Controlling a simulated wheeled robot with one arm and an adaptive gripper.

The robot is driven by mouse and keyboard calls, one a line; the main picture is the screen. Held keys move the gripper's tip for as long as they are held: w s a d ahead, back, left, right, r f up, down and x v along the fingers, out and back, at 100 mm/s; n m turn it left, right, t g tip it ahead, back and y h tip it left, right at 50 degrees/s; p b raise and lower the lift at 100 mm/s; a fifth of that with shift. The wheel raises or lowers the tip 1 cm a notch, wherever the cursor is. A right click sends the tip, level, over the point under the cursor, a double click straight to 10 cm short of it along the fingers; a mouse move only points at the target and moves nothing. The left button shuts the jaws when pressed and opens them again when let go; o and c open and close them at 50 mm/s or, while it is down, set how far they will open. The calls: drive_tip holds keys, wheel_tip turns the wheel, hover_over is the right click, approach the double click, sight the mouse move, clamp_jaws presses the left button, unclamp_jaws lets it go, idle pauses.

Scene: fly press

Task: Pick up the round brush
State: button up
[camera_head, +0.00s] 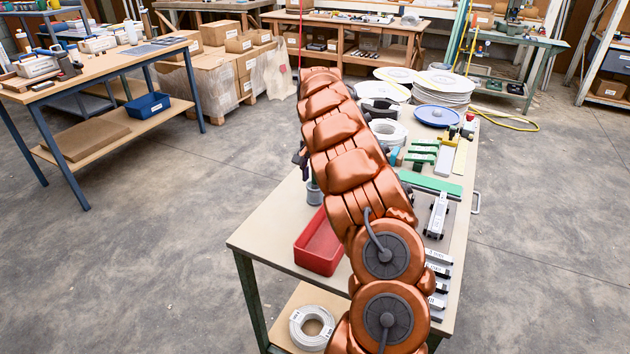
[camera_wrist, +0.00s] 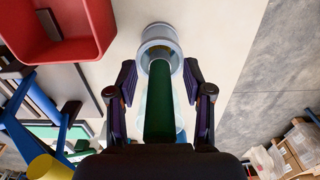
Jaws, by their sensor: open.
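A green rod-like piece (camera_wrist: 159,105) with a grey-blue round end (camera_wrist: 158,42) shows in the wrist view; it looks like the round brush, but its bristles cannot be made out. In the head view its grey round part (camera_head: 314,196) stands on the workbench, left of my arm and just behind the red bin. My gripper (camera_wrist: 159,76) is open, with one finger on each side of the green piece and visible gaps to both. In the head view my arm hides most of the gripper.
The red bin (camera_head: 318,246) stands close by and also shows in the wrist view (camera_wrist: 92,45). Blue and yellow things (camera_wrist: 45,165) lie at the wrist view's lower left. Plates (camera_head: 441,84), a wire coil (camera_head: 388,131) and green clamps (camera_head: 422,153) crowd the bench (camera_head: 264,240)'s far half.

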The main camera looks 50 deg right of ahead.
drive_tip(key=shift+f, duration=0.2)
drive_tip(key=shift+c, duration=0.2)
clamp_jaws()
drive_tip(key=shift+r, duration=0.1)
wheel_tip(320, 180, up, 10)
drive_tip(key=shift+f+b, duration=0.1)
drive_tip(key=shift+b, duration=0.55)
